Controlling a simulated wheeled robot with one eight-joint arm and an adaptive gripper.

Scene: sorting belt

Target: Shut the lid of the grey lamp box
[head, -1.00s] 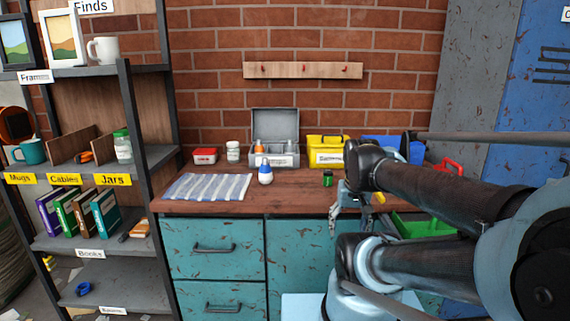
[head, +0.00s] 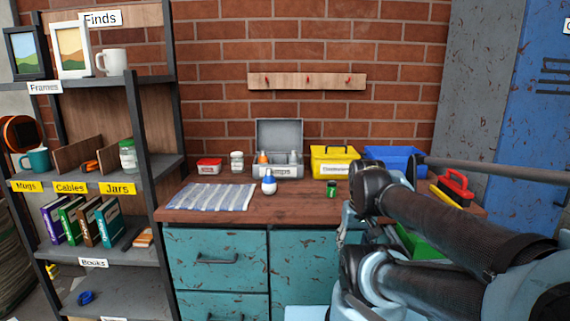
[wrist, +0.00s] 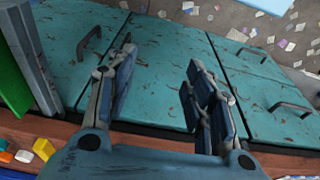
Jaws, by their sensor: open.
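The grey lamp box (head: 264,172) stands on the wooden worktop against the brick wall in the head view, labelled "Lamps". Its lid (head: 280,133) is open and stands upright at the back. An orange-topped bottle and a pale one show inside. My gripper (wrist: 160,58) is open and empty in the wrist view, with the teal drawer fronts beyond its fingers. In the head view my own arm mostly hides it, at the right of the box and near the worktop's front edge. It is well apart from the box.
A white-and-blue bottle (head: 269,183) stands just in front of the box. A yellow bin (head: 334,163) and a blue bin (head: 392,158) stand to its right, a green jar (head: 332,189) nearer. A striped cloth (head: 208,197) lies at left. A shelf (head: 150,165) stands farther left.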

